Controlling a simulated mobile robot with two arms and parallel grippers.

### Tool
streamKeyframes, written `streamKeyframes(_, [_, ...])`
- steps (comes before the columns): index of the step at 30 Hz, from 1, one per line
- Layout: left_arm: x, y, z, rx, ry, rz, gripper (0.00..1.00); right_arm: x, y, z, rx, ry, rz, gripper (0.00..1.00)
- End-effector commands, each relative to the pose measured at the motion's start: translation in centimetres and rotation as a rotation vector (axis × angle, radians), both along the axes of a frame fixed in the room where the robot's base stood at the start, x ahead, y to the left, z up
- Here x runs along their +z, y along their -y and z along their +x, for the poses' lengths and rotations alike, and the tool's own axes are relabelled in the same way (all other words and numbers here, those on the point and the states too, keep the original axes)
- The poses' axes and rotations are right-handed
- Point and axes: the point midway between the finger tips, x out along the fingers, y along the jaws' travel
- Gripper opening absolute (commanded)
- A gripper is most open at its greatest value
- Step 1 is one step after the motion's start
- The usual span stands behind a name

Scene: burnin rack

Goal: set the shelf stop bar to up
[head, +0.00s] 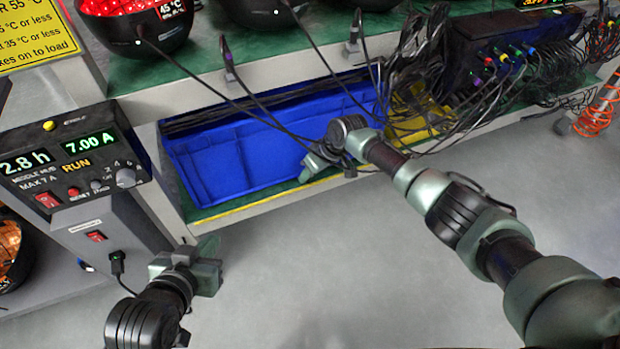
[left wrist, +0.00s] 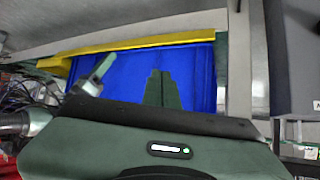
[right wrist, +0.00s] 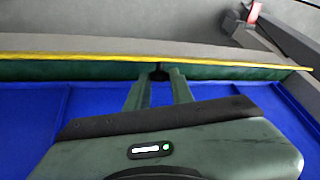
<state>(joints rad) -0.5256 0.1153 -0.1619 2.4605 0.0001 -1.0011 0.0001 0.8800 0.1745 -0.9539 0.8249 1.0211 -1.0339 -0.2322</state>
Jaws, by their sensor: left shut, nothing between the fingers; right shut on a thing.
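The shelf stop bar, a long strip with a yellow edge (head: 250,204), runs along the front of the low shelf, before a blue bin (head: 215,170). It shows as a yellow band in the left wrist view (left wrist: 150,43) and a thin yellow line in the right wrist view (right wrist: 80,56). My right gripper (head: 306,174) is shut at the bar, its fingertips (right wrist: 159,76) around a small dark piece just below the yellow edge. I cannot tell the bar's exact tilt. My left gripper (head: 210,246) is shut and empty, in front of the shelf's left end.
Black cables hang over the blue bin and tangle at the right near a yellow bin (head: 415,112). An orange coiled hose (head: 600,105) hangs far right. The grey floor in front is clear.

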Motion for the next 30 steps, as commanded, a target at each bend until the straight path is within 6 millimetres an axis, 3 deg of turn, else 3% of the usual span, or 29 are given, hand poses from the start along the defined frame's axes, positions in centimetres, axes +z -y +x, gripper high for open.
streamKeyframes(6, [4.1, 1.6, 3.4, -0.019, 0.266, -0.062, 0.00, -0.1, 0.2, 0.7, -0.005, -0.038, -0.019, 0.00])
streamKeyframes(12, [7.7, 2.4, 4.8, -0.031, 0.452, -0.107, 0.00, 0.0, 0.1, 0.9, -0.006, -0.071, -0.028, 0.00])
streamKeyframes(17, [8.9, 2.6, 5.0, -0.034, 0.508, -0.121, 0.00, 0.1, 0.1, 0.8, -0.003, -0.082, -0.032, 0.00])
streamKeyframes(25, [9.0, 2.6, 5.0, -0.034, 0.509, -0.122, 0.00, 0.2, 0.1, 0.8, -0.003, -0.083, -0.032, 0.00])
streamKeyframes(26, [9.0, 2.6, 5.0, -0.034, 0.509, -0.121, 0.00, 0.2, 0.1, 0.8, -0.003, -0.083, -0.032, 0.28])
streamKeyframes(30, [9.0, 2.6, 5.0, -0.034, 0.509, -0.121, 0.00, 0.1, 0.0, 0.7, -0.002, -0.085, -0.031, 0.32])
